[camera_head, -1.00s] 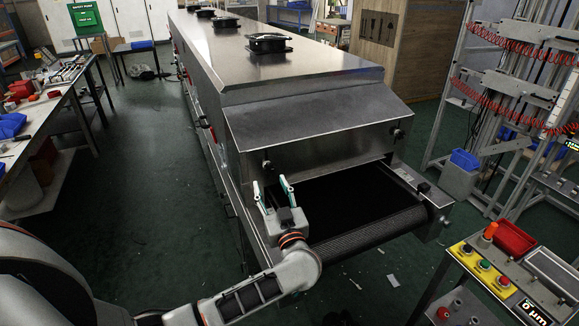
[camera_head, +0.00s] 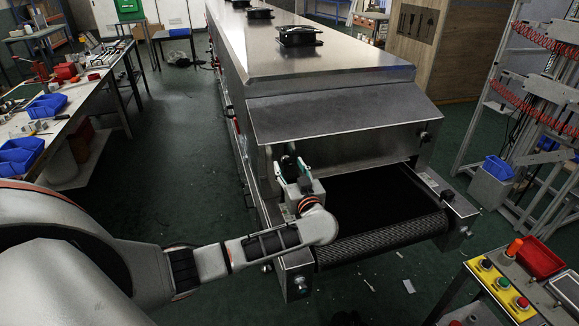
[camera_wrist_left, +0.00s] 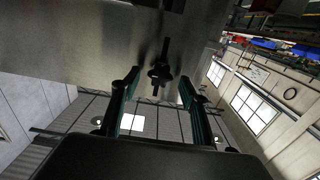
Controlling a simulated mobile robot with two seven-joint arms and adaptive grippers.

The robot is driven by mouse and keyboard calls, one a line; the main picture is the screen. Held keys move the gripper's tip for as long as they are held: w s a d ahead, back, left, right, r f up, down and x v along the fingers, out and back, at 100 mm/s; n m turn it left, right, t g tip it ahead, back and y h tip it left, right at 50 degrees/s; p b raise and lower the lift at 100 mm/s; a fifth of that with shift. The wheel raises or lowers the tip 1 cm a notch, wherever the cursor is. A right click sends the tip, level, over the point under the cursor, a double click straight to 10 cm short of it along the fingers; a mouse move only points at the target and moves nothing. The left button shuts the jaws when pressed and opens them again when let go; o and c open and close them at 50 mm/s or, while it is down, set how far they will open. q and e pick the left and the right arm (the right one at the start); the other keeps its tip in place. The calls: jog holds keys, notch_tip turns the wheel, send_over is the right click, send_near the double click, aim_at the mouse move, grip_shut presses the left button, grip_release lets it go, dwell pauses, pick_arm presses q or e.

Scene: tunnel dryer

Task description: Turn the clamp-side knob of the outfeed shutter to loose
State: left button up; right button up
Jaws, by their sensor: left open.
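The outfeed shutter is the steel front panel (camera_head: 365,148) above the dark belt opening. A dark knob (camera_head: 289,162) is at its left end and another dark knob (camera_head: 424,137) is at its right end. My left gripper (camera_head: 290,168) is open in front of the left knob, its two fingers on either side of it. In the left wrist view this winged knob (camera_wrist_left: 160,71) stands at the steel panel, between and just beyond the fingertips (camera_wrist_left: 158,78); no contact shows. Which knob is the clamp-side one is not marked. My right gripper is out of view.
The conveyor belt (camera_head: 385,229) juts out below the shutter. A yellow button panel (camera_head: 503,287) with a red bin (camera_head: 540,258) stands at the lower right. A workbench (camera_head: 62,128) is at the left. The floor between bench and dryer is mostly clear.

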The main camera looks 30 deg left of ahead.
pick_arm(q)
jog(key=shift+w+a, duration=0.2)
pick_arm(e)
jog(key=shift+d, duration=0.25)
pick_arm(q)
jog(key=c, duration=1.1)
jog(key=shift+o, duration=0.2)
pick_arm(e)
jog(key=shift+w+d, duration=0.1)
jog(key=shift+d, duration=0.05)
